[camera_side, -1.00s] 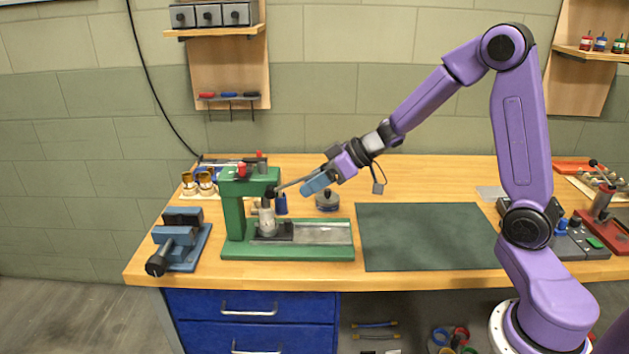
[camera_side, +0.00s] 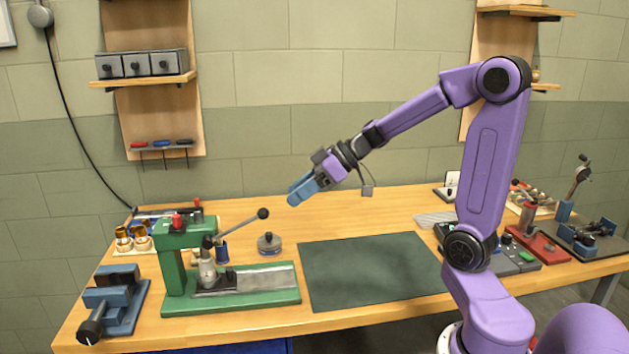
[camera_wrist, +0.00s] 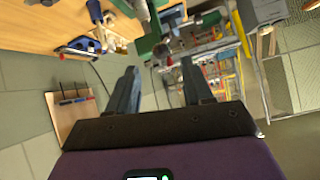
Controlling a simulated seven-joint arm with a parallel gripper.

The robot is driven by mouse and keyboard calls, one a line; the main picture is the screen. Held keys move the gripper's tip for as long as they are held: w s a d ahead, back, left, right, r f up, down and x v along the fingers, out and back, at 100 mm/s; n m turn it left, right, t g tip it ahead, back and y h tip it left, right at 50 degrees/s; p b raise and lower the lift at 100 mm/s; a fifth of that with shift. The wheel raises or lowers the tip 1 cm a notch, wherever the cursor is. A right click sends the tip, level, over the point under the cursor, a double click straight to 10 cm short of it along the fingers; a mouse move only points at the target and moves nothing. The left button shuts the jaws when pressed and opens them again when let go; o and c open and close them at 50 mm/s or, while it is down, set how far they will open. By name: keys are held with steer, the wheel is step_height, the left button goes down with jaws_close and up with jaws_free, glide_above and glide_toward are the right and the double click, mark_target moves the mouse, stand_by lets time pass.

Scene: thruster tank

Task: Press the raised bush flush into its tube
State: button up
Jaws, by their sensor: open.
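A green arbor press (camera_side: 172,270) stands at the left of the bench in the side view. Its lever (camera_side: 240,224) slants up to the right and ends in a black knob (camera_side: 263,213). A silvery upright cylinder (camera_side: 208,272) stands under the press head on a dark block; I cannot tell bush, tube and ram apart at this size. My gripper (camera_side: 300,190) has blue fingers and hangs above and to the right of the knob, clear of it. In the wrist view its two fingers (camera_wrist: 158,66) are apart with nothing held between them.
A blue vise (camera_side: 112,300) sits left of the press. A round grey piece (camera_side: 269,244) stands behind the press bed. A dark green mat (camera_side: 370,270) lies clear on the right. Brass-coloured parts (camera_side: 132,238) stand behind the press. A wall shelf (camera_side: 145,80) is above.

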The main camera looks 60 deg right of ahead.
steer(key=shift+v, duration=1.95)
steer(key=shift+w+r, duration=0.1)
steer(key=c, duration=0.7)
steer(key=w+a+r+g, duration=0.1)
steer(key=w+a+r+n+g, duration=0.1)
steer(key=w+r, duration=0.1)
steer(key=w+a+r+n+g, duration=0.1)
steer(key=w+r, duration=0.1)
steer(key=shift+w+a+r+y, duration=0.1)
steer(key=shift+a+r+y, duration=0.1)
steer(key=shift+a+y, duration=0.1)
jaws_close()
steer(key=w+r+g+h, duration=0.3)
steer(key=w+r, duration=0.1)
steer(key=shift+m, duration=0.5)
steer(key=x, duration=0.3)
steer(key=s+x, duration=0.1)
steer(key=x, duration=0.3)
steer(key=d+x, duration=0.1)
steer(key=x, duration=0.3)
steer(key=shift+s+f, duration=0.15)
steer(key=shift+f, duration=0.25)
steer(key=shift+s+f, duration=0.4)
steer(key=shift+f, duration=0.45)
